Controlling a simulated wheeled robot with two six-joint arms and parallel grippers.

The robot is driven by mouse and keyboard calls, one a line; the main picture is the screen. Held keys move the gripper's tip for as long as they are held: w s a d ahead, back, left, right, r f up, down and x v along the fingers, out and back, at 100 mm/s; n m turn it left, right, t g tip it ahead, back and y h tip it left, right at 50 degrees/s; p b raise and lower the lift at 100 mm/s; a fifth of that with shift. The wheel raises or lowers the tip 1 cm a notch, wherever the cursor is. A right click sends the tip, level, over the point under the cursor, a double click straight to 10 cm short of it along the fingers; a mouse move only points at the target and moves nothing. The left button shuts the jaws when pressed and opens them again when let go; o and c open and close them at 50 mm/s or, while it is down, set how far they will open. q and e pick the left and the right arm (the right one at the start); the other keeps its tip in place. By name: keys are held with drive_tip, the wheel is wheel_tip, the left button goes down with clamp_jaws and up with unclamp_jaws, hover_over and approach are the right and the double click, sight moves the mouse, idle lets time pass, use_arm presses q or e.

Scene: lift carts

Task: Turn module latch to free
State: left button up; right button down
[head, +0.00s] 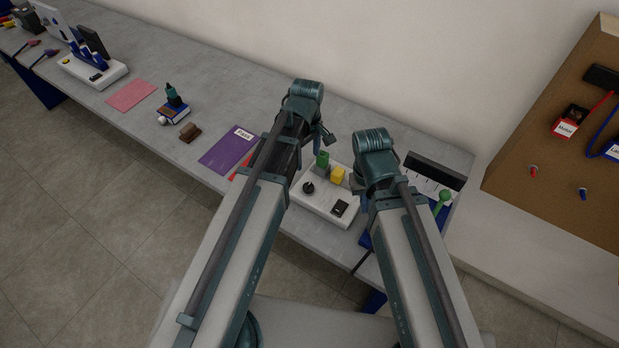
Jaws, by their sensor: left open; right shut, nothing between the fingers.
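A white module base (322,205) lies on the grey bench between my two arms. It carries a round black knob (308,187), a green block (322,159), a yellow block (338,174) and a black switch (340,208). Which part is the latch, and how it is set, I cannot tell. My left gripper (325,137) is open, just beyond the green block; my arm partly hides it. My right gripper (374,172) is shut and empty, right of the yellow block; its fingertips are mostly hidden by my wrist. I see neither gripper touching the module.
A purple folder (228,150) lies left of my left arm, with a brown block (189,132) and a pink sheet (131,95) further left. A black-topped panel (434,170) and a green-knobbed lever (444,197) stand right of my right arm. A pegboard (560,150) rises at right.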

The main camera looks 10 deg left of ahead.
sight(308, 185)
use_arm(q)
wheel_tip(308, 185, down, 14)
drive_tip(key=b, duration=1.3)
drive_tip(key=shift+r+b, duration=0.1)
drive_tip(key=shift+b, duration=0.25)
use_arm(e)
wheel_tip(308, 185, down, 14)
drive_tip(key=shift+r, duration=0.1)
use_arm(q)
clamp_jaws()
